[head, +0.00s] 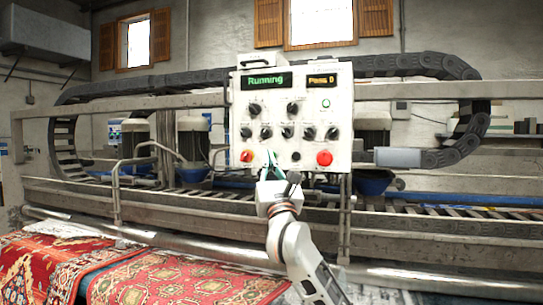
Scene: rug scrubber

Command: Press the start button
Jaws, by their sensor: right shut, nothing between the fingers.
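A white control panel (340,125) stands upright at the centre in the head view. Its left display (266,81) reads "Running" and its right display (321,82) reads "Pass 0". A small green-ringed button (326,103) sits at the upper right of the panel; its label is too small to read. My right gripper (270,158) is shut and empty in front of the panel's lower left part. It hides a small patch of the panel there; I cannot tell whether its tips touch the panel. My left gripper is not in view.
Several black knobs (287,132) fill the panel's middle. An orange-red switch (246,156) is left of my gripper, and a red button (324,158) is to its right. The rug machine's metal frame (430,205) runs behind. Red patterned rugs (170,280) lie at lower left.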

